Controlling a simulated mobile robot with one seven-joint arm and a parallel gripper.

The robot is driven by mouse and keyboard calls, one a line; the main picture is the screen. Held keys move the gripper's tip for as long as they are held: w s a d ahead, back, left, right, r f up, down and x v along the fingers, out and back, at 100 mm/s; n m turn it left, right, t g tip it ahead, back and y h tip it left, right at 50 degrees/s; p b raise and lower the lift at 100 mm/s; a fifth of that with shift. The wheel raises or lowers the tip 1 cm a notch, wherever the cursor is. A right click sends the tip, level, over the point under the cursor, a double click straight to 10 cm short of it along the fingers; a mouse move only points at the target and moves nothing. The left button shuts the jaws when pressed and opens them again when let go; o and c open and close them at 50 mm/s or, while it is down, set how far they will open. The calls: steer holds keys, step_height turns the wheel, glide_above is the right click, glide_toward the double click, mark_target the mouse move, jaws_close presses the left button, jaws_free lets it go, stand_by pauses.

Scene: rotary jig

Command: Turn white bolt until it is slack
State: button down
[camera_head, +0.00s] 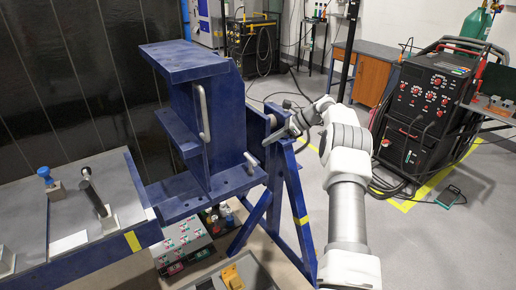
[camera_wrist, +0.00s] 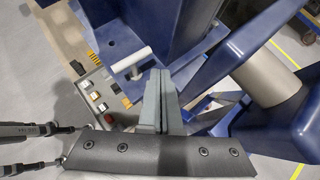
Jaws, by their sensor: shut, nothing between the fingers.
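The white bolt (camera_wrist: 131,60) shows in the wrist view as a pale round bar above a small stem on the blue jig. In the head view the same pale pin (camera_head: 251,160) sits low on the right side of the blue rotary jig (camera_head: 185,115). My gripper (camera_wrist: 161,74) has its two grey fingers pressed together with nothing between them. The fingertips appear close to the right of the bolt in the wrist view, apart from it. In the head view my gripper (camera_head: 276,136) is above and right of the bolt, beside the jig's pivot.
A blue support frame (camera_head: 291,185) stands right of the jig. A control box (camera_head: 185,245) with colored buttons lies below. A grey workbench (camera_head: 25,215) is at left, a black welding unit (camera_head: 425,110) at right. Open floor (camera_head: 450,240) lies right of my arm.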

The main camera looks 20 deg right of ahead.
mark_target(252, 170)
steer(key=v, duration=1)
steer(key=s+a+f+m+t+b, duration=0.4)
steer(key=s+a+f+m+t, duration=0.75)
steer(key=m, duration=1.05)
steer(key=w+a+f+g, duration=0.1)
steer(key=w+a+g, duration=0.1)
steer(key=w+a, duration=0.6)
steer(key=shift+t+h, duration=0.25)
steer(key=shift+h, duration=0.05)
steer(key=d, duration=0.3)
steer(key=w+d, duration=0.1)
steer(key=shift+d+r, duration=0.25)
steer(key=shift+r, duration=0.05)
steer(key=shift+d, duration=0.15)
